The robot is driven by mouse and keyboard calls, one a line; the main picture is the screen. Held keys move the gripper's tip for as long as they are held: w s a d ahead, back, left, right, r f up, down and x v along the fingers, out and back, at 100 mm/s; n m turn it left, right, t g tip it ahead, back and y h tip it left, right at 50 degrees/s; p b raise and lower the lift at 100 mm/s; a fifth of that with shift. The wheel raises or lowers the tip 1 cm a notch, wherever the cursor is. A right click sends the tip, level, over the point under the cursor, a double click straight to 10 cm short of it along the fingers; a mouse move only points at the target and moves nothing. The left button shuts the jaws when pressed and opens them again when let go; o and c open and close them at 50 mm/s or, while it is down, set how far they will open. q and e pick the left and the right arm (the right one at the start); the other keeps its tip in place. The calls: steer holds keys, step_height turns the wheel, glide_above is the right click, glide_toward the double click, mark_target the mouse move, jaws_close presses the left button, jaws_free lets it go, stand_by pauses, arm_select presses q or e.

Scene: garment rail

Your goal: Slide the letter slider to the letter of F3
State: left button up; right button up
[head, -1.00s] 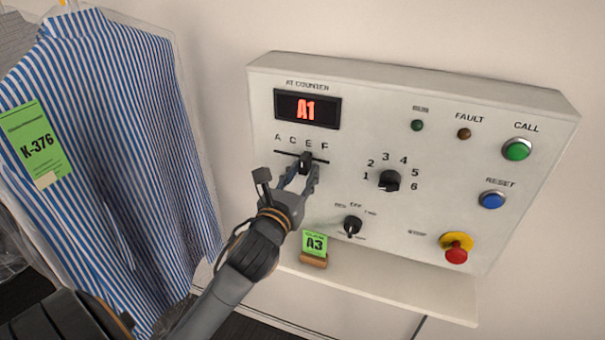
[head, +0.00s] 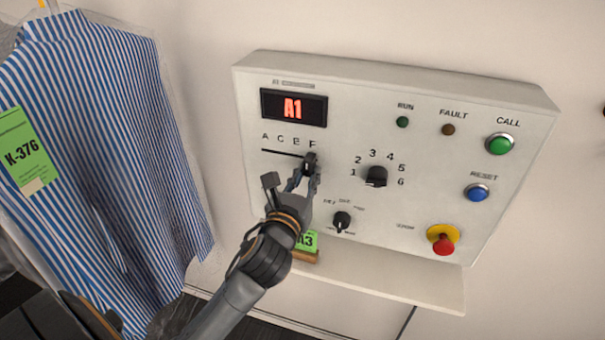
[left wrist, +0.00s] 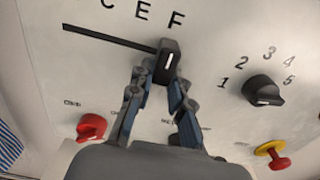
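The letter slider (head: 310,162) is a dark knob at the right end of its slot on the white control panel, below the letter F; the left wrist view shows it (left wrist: 168,62) under F too. My left gripper (head: 305,178) has its two fingers on either side of the knob, closed on it in the left wrist view (left wrist: 161,78). My right gripper is not in view.
A green ticket (head: 311,240) on the ledge is partly hidden by my left arm. The panel also has a green call button (head: 500,144), blue reset button (head: 477,192) and red stop button (head: 443,245). A striped shirt (head: 100,150) hangs at left.

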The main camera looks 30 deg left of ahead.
arm_select(q)
steer(key=o, duration=0.5)
steer(key=shift+w+d, duration=0.1)
steer(key=shift+d, duration=0.2)
steer(key=v, duration=0.7)
steer(key=shift+s, duration=0.25)
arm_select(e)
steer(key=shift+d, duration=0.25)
